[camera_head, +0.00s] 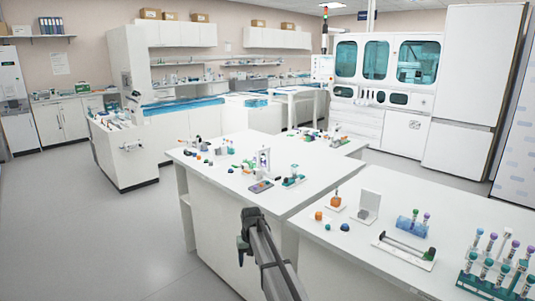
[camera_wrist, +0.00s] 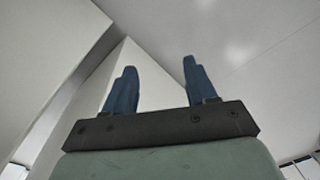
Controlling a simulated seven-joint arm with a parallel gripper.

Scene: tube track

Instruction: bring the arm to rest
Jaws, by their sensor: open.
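My gripper shows in the wrist view (camera_wrist: 158,85) with its two dark blue fingers spread apart and nothing between them. Behind the fingers there are only plain pale surfaces, with no object close by. In the head view my arm (camera_head: 268,255) reaches up from the bottom edge, in front of the white benches. Its end is at about the near edge of the middle bench (camera_head: 225,180), and the fingers cannot be made out clearly there.
The right bench (camera_head: 365,245) carries a rack of capped tubes (camera_head: 492,283), a blue tube holder (camera_head: 411,227), a white track-like fixture (camera_head: 404,251) and an orange block (camera_head: 336,202). Small parts stand on the middle bench. The grey floor (camera_head: 90,240) at left is clear.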

